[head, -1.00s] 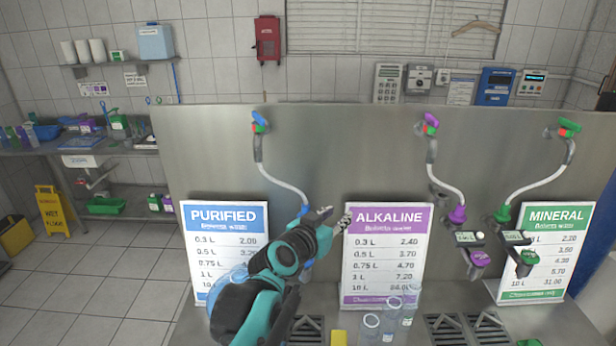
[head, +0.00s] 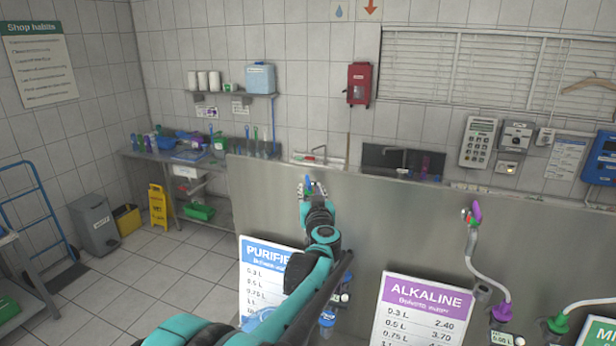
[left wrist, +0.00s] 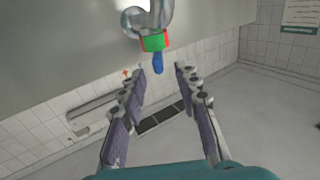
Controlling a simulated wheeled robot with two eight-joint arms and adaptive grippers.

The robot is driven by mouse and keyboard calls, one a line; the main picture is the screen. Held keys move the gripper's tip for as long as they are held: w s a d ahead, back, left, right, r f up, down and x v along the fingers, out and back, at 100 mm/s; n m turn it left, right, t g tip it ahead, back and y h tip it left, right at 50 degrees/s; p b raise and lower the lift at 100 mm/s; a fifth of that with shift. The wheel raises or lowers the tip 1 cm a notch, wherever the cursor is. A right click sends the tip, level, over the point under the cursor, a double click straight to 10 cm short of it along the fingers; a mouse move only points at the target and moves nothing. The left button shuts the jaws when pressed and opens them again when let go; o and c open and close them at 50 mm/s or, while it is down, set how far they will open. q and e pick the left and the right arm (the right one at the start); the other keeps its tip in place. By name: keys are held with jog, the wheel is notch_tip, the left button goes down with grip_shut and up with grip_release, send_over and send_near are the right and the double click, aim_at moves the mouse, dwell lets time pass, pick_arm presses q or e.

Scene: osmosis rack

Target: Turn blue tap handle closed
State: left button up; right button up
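The blue tap handle (head: 307,184) is at the top edge of the steel panel, above the PURIFIED sign, partly hidden by my left gripper (head: 314,194). In the left wrist view the blue handle (left wrist: 158,63) sticks out from a green and red block on a metal tap body (left wrist: 148,18). My left gripper (left wrist: 160,72) is open, with its two fingers on either side of the handle's tip. There seems to be a gap on both sides, and nothing is gripped. My right gripper is not in view.
The steel panel (head: 400,230) stands close behind the gripper. A purple tap handle (head: 476,210) with a pale hose is to the right. The PURIFIED sign (head: 262,280) and ALKALINE sign (head: 420,312) stand below.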

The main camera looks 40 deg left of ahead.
aim_at(307, 175)
pick_arm(q)
jog(key=p+x, duration=0.1)
jog(key=x, duration=0.6)
jog(key=shift+w+f, duration=0.1)
grip_shut()
